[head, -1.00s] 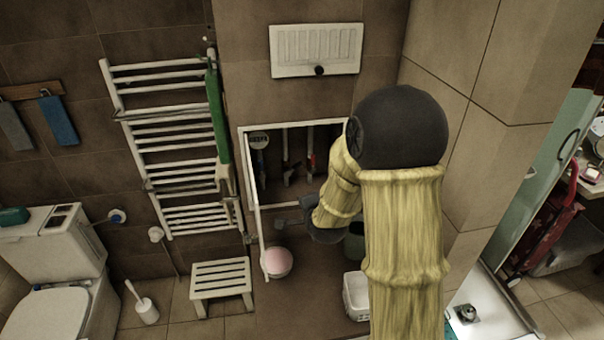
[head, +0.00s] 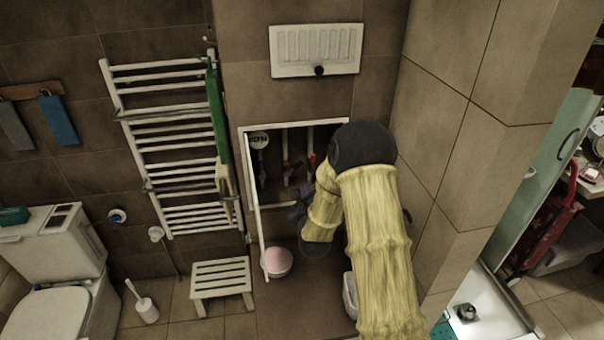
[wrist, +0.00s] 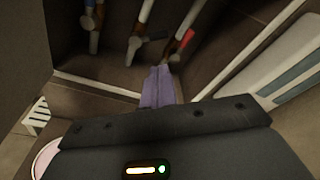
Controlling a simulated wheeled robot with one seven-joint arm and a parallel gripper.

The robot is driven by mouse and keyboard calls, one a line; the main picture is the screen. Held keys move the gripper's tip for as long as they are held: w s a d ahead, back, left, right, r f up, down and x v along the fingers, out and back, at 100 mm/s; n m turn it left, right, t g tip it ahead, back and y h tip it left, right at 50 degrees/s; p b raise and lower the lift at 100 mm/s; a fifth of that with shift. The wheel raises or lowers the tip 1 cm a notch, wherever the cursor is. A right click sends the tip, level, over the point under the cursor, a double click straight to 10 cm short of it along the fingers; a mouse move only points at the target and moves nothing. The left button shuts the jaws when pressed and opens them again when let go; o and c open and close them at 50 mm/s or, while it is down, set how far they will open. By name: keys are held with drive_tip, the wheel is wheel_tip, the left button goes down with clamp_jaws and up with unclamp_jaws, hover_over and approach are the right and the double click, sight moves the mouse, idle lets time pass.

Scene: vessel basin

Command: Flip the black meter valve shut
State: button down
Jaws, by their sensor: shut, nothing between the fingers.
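An open wall niche holds upright pipes. A small dark valve handle, probably the black meter valve (wrist: 157,39), shows between the middle pipe (wrist: 134,46) and the right pipe in the wrist view. Its exact lever position is too small and dark to tell. A red handle (wrist: 184,41) sits on the right pipe and a blue handle (wrist: 88,21) on the left pipe. My gripper (wrist: 159,72) has purple fingers, shut and empty, pointing at the niche just below the dark handle. In the head view my gripper (head: 298,212) is at the niche's lower opening, partly hidden by my arm.
The niche's white door (head: 257,215) stands open on the left. A pink bowl (head: 277,261) and a white stool (head: 221,280) are below. A tiled wall (head: 450,130) is close on the right.

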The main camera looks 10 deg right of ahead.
drive_tip(key=w+p, duration=0.1)
drive_tip(key=w, duration=0.2)
drive_tip(key=w+p, duration=0.2)
drive_tip(key=w, duration=0.1)
drive_tip(key=w+f+p, duration=0.1)
drive_tip(key=w+p, duration=0.1)
drive_tip(key=w, duration=0.1)
drive_tip(key=shift+w+d, duration=0.4)
drive_tip(key=shift+w+d+f+b, duration=0.1)
drive_tip(key=shift+d+b, duration=0.1)
drive_tip(key=shift+b, duration=0.1)
